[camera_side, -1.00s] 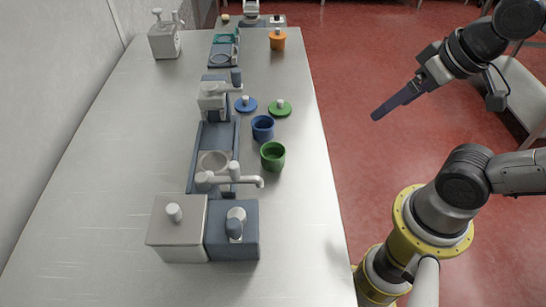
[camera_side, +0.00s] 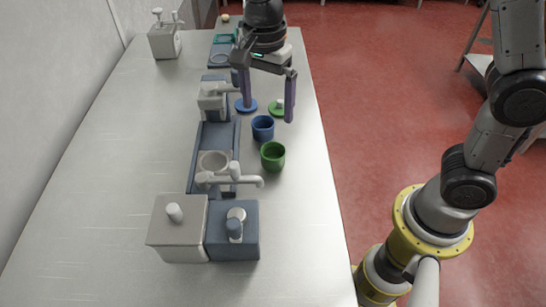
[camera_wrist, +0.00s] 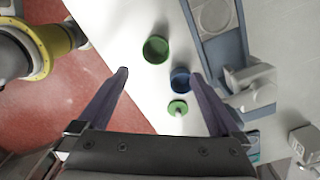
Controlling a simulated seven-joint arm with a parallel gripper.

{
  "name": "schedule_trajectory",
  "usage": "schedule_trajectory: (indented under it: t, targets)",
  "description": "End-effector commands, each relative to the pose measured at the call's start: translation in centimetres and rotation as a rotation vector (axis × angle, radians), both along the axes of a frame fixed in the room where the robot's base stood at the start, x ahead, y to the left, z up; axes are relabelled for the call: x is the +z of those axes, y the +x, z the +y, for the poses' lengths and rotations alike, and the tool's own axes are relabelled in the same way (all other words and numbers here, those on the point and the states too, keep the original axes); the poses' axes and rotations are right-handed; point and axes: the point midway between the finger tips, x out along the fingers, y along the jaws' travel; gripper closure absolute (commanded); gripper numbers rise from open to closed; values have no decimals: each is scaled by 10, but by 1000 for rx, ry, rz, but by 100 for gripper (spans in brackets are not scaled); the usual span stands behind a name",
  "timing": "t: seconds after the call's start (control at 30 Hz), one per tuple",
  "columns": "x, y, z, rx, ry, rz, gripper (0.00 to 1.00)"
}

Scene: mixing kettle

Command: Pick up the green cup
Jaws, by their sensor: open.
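The green cup (camera_side: 272,156) stands upright and open-topped on the table, near the front right of the blue cup (camera_side: 262,129). In the wrist view the green cup (camera_wrist: 156,49) lies beyond my fingertips, between their lines, with the blue cup (camera_wrist: 180,80) closer by the right finger. My gripper (camera_side: 268,112) is above the table behind both cups in the side view, fingers pointing down, wide apart and empty. It also shows in the wrist view (camera_wrist: 158,74). It touches neither cup.
A blue lid (camera_side: 246,105) and a green lid (camera_side: 277,108) lie on the table near my fingers. Left of the cups is a dark tray machine (camera_side: 193,160) with a grey bowl and spout. Boxes (camera_side: 178,225) stand in front. The table's right side is clear.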

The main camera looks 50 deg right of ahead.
Motion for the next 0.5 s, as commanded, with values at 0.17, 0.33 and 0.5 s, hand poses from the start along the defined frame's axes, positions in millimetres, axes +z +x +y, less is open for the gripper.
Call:
schedule_trajectory:
  t: [0.17,0.33,0.5]
  targets:
    - [-19,-3,6,18,-7,18,0]
    - [-51,-5,4,18,-7,19,0]
    - [-79,-6,4,18,-6,17,0]
